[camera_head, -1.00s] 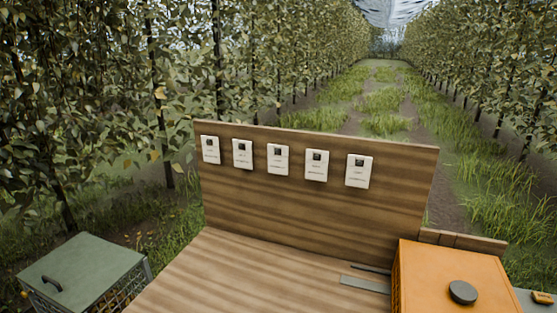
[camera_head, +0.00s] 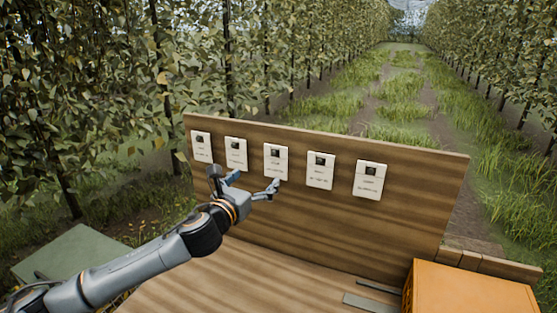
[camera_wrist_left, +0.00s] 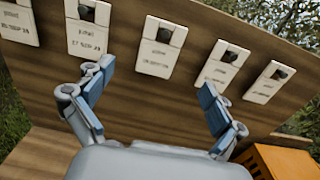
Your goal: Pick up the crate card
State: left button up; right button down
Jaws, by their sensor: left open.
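Several white crate cards hang in a row on the upright wooden board (camera_head: 320,222). Each has a dark square at the top and printed lines below, too small to read. The middle card (camera_head: 276,160) is just above my left gripper (camera_head: 254,184), which is open and empty in front of the board. In the left wrist view the middle card (camera_wrist_left: 162,47) lies between and beyond the open fingers (camera_wrist_left: 152,92). The second card (camera_wrist_left: 88,27) is above the left finger, and the fourth card (camera_wrist_left: 222,66) is partly behind the right finger. My right gripper is not in view.
An orange box (camera_head: 470,290) stands at the lower right; it also shows in the left wrist view (camera_wrist_left: 280,162). A green-lidded crate (camera_head: 65,252) is at the lower left. Flat grey strips (camera_head: 366,301) lie on the wooden tabletop (camera_head: 255,285). Leafy tree rows flank a grassy lane behind.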

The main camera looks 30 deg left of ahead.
aim_at(275, 160)
pick_arm(q)
jog(key=w+p, duration=0.1)
jog(key=w, duration=0.6)
jog(key=shift+a+p, duration=0.1)
jog(key=shift+p, duration=0.3)
jog(key=shift+w, duration=0.25)
jog(key=shift+w+r+p, duration=0.2)
jog(key=shift+w+p, duration=0.15)
jog(key=shift+p, duration=0.1)
jog(key=w+p, duration=0.1)
jog(key=w, duration=0.2)
jog(key=shift+w+a+f, duration=0.1)
jog(key=shift+w+f, duration=0.05)
jog(key=shift+w, duration=0.5)
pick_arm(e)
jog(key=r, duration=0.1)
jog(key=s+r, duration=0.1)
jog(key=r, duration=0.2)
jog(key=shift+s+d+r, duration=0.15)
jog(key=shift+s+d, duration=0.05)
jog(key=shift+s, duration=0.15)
pick_arm(q)
jog(key=shift+s, duration=0.1)
